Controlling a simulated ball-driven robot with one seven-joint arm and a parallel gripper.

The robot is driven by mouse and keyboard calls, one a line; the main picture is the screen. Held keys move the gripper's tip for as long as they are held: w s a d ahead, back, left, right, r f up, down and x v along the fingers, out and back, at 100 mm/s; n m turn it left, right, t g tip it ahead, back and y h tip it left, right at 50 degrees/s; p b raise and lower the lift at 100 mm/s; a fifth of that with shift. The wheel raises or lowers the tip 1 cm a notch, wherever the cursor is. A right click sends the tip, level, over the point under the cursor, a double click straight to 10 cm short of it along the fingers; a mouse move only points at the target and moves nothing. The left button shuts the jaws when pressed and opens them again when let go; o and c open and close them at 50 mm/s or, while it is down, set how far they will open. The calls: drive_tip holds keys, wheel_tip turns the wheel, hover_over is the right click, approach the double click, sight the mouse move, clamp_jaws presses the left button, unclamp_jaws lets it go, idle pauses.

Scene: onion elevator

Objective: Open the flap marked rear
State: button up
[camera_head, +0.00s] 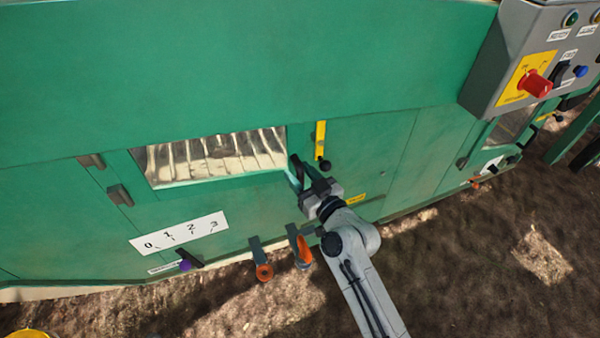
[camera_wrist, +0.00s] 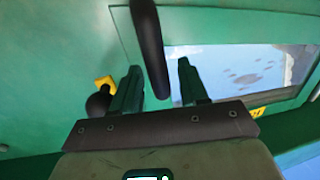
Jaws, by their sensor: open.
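My gripper (camera_head: 303,175) is at the right end of a windowed panel (camera_head: 136,160) on the green machine. In the wrist view its two fingers (camera_wrist: 156,75) are apart. A dark bar-like handle (camera_wrist: 148,40) reaches down between them, with gaps seen on both sides. I cannot tell how deep the bar lies between the fingers. The window (camera_head: 215,155) shows pale slats behind it. The word "rear" is not readable on any label; a small yellow label (camera_head: 356,199) sits right of my gripper.
A yellow lever with a black knob (camera_head: 321,140) is close above my gripper, also seen in the wrist view (camera_wrist: 100,98). Orange-ended levers (camera_head: 262,270) hang below. A 0–3 scale (camera_head: 180,232) is at left. A grey control box (camera_head: 500,75) juts out upper right. Bare soil lies in front.

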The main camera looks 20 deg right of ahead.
drive_tip(key=shift+w, duration=0.2)
clamp_jaws()
idle(0.3)
